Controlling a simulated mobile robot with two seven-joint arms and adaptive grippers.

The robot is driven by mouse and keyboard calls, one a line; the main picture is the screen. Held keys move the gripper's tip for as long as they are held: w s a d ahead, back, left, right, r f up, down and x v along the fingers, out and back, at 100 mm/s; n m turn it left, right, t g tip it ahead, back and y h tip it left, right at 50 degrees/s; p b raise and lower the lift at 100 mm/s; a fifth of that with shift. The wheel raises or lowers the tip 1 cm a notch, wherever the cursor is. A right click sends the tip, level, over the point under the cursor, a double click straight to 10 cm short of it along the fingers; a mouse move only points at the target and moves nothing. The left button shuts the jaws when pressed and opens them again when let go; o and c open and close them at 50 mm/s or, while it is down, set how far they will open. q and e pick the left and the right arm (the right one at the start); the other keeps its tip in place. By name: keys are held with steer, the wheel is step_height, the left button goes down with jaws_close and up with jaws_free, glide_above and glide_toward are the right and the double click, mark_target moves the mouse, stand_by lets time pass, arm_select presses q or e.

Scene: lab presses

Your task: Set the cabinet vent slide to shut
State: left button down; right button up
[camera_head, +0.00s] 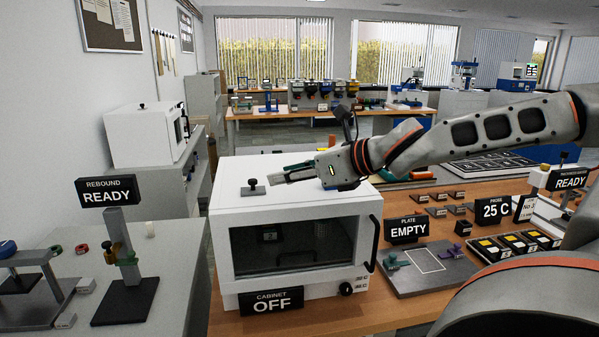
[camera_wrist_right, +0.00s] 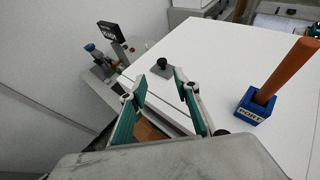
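The white cabinet (camera_head: 295,208) stands on the wooden bench, with a dark window in its door and a sign (camera_head: 271,301) reading "CABINET OFF". On its top, towards the left edge, is the vent slide, a black knob on a small dark plate (camera_head: 253,187). In the right wrist view the knob (camera_wrist_right: 162,68) shows just beyond my fingertips. My right gripper (camera_head: 280,176) is above the cabinet top, pointing left towards the knob. Its two green-padded fingers (camera_wrist_right: 160,82) are apart with nothing between them. It looks clear of the knob. My left gripper is not in view.
A blue block marked "PORT" (camera_wrist_right: 253,106) holds an upright orange stick on the cabinet top, right of my fingers. A "REBOUND READY" stand (camera_head: 124,270) is to the left. A plate (camera_head: 430,268) and small samples lie on the bench to the right.

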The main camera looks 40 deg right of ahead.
steer(key=shift+v, duration=1.6)
steer(key=shift+f, duration=0.1)
